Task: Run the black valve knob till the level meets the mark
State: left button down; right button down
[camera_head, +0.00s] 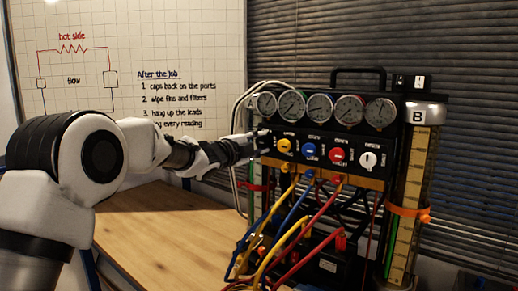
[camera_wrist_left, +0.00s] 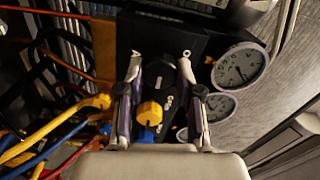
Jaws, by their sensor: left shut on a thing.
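The gauge rig (camera_head: 330,112) stands on the wooden bench with a row of coloured knobs under its dials. My left gripper (camera_head: 262,142) reaches in from the left to the black valve knob at the left end of that row. In the left wrist view, the gripper's two fingers (camera_wrist_left: 160,72) sit on either side of the black knob (camera_wrist_left: 161,78), shut on it. The arm and fingers hide most of the knob in the head view. Column B (camera_head: 412,165), with an orange clip (camera_head: 408,213), stands at the right; its level is hard to tell. Column A is mostly hidden. My right gripper is out of view.
Yellow (camera_head: 285,145), blue (camera_head: 311,150), red (camera_head: 337,156) and white (camera_head: 368,160) knobs line the panel. Several coloured hoses (camera_head: 300,232) hang in front of the rig. The wooden bench (camera_head: 165,235) is clear at left. A whiteboard (camera_head: 125,60) stands behind.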

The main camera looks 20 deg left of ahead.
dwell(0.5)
pick_arm(q)
jog(key=c, duration=0.8)
grip_release()
jog(key=shift+o, duration=0.2)
jog(key=v, duration=1.2)
jog(key=shift+w, duration=0.1)
